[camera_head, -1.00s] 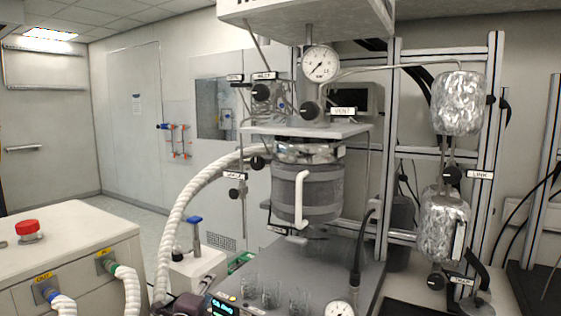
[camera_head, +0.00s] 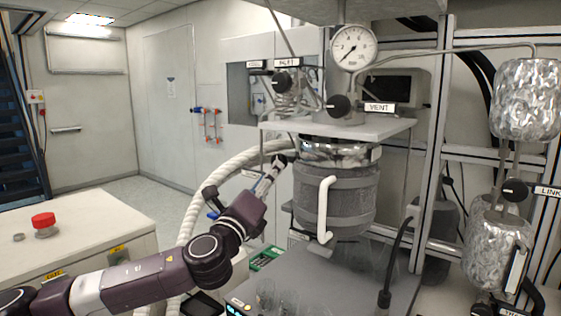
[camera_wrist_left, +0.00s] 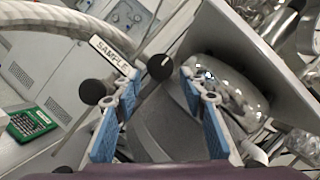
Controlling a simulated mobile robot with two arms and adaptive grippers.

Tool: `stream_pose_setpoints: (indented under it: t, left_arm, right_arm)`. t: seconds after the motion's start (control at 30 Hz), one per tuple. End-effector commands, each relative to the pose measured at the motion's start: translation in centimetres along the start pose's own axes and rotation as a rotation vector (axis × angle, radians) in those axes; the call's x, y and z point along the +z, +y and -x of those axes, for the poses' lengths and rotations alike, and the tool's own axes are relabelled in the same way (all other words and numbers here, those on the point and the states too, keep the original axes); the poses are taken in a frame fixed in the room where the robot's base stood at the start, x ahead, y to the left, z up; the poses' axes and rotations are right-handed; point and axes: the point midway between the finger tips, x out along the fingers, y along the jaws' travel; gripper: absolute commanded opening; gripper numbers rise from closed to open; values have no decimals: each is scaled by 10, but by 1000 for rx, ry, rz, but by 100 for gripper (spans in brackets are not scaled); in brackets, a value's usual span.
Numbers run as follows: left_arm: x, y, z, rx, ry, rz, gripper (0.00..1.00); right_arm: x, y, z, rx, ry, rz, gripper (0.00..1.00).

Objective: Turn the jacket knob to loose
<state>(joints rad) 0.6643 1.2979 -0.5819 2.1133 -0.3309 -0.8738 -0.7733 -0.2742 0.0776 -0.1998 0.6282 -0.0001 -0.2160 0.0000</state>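A black round knob (camera_head: 279,160) sits at the upper left of the reactor's grey jacket (camera_head: 340,195). I take it for the jacket knob; I see no readable label on it. In the left wrist view the same knob (camera_wrist_left: 160,67) shows a small pale mark and appears just beyond the fingertips, between them in the picture. My left gripper (camera_head: 270,175) reaches up to it from the lower left. In the wrist view its blue-padded fingers (camera_wrist_left: 160,82) are spread with nothing held. I cannot tell whether a finger touches the knob. My right gripper is out of view.
A second black knob (camera_wrist_left: 93,91) with a SAMPLE label (camera_wrist_left: 113,55) is close to the left finger. A white ribbed hose (camera_head: 215,185) curves behind my arm. A metal plate (camera_head: 335,129) lies above the jacket. Glass beakers (camera_head: 286,300) stand below.

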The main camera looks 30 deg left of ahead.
Motion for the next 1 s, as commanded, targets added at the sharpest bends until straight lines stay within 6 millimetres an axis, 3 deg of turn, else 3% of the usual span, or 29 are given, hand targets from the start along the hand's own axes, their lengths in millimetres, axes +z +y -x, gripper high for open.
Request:
stream_pose_setpoints:
  t: [0.13,0.27,0.37,0.6,0.73,1.0]
  left_arm:
    - [3,-4,-27,0,-1,4,39]
    - [2,-2,-44,1,-1,4,39]
    - [1,-1,-53,0,0,2,39]
    - [0,0,-58,0,1,1,39]
    - [-1,0,-58,0,1,1,39]
    - [-1,0,-58,1,1,1,9]
  right_arm:
    - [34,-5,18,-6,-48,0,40]
    - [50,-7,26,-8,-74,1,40]
    - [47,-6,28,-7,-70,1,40]
    - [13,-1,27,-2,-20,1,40]
    - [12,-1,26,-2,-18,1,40]
    - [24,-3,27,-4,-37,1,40]
